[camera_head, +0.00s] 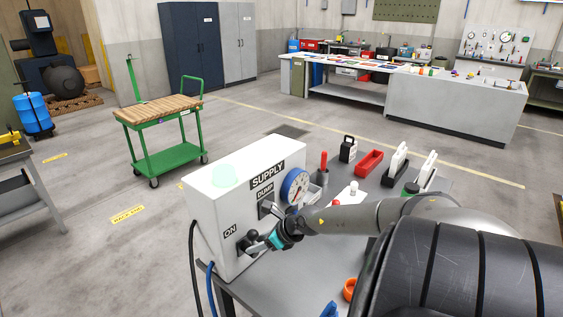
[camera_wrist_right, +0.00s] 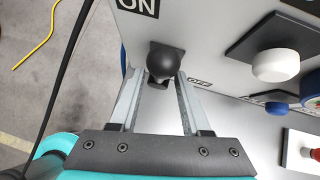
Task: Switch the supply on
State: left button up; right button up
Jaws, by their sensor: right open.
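The white supply box (camera_head: 225,205) stands on the grey table, with SUPPLY, DUMP and ON labels and a round blue-rimmed gauge (camera_head: 296,186). A black ball-ended lever (camera_wrist_right: 165,64) sits by the ON label (camera_wrist_right: 139,6) in the right wrist view. My right gripper (camera_head: 262,244) reaches the lower front of the box; in the wrist view its open fingers (camera_wrist_right: 162,78) lie on either side of the black ball. I cannot tell whether they touch it. A white knob (camera_wrist_right: 275,65) on a dark plate is to the right. My left gripper is not in view.
Black and blue hoses hang at the box's left. A green cart (camera_head: 165,160) stands behind, with open floor around it.

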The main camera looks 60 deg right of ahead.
jog(key=p+v, duration=0.6)
jog(key=v, duration=0.7)
jog(key=shift+p, duration=0.3)
jog(key=shift+w, duration=0.1)
dwell(0.5)
